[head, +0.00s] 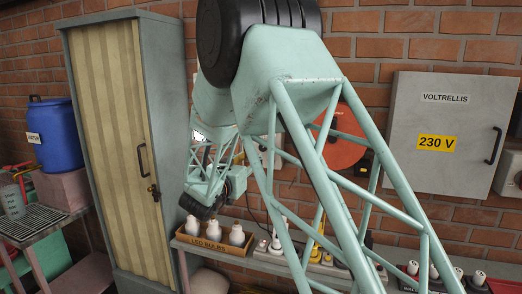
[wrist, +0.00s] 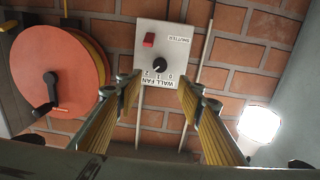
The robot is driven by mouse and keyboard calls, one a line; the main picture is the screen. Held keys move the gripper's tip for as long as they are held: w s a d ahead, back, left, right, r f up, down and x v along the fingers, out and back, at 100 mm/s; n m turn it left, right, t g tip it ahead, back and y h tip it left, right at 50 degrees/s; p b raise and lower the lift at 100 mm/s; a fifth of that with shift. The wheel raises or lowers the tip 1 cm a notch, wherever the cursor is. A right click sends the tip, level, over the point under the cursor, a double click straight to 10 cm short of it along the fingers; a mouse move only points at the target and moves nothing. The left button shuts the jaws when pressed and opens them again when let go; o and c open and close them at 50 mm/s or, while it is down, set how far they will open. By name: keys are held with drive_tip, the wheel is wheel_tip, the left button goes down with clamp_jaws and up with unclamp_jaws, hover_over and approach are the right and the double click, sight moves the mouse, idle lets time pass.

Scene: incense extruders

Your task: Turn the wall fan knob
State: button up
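In the wrist view, a light grey control box (wrist: 180,45) is on the brick wall. The round black wall fan knob (wrist: 159,65) is on its lower part, beside a printed "WALL FAN" label and numbers that appear upside down. My gripper (wrist: 159,87) is open. Its two fingers with yellow ribbed pads stand either side of the label, pointing at the box. The knob shows between and just beyond the fingertips, and nothing is held. No contact with the knob is visible. In the head view my arm covers much of the middle, and I cannot make out the knob there.
A red reel (wrist: 60,70) with a black crank is left of the box in the wrist view. A red switch (wrist: 149,40) is near the knob. A bright lamp (wrist: 259,123) glows at right. In the head view, a bulb tray (head: 212,244) sits on the bench.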

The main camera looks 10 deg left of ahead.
drive_tip(key=shift+w, duration=0.1)
drive_tip(key=b+x, duration=0.1)
drive_tip(key=x, duration=1.2)
drive_tip(key=shift+w, duration=0.25)
drive_tip(key=shift+d, duration=0.1)
drive_tip(key=c, duration=0.9)
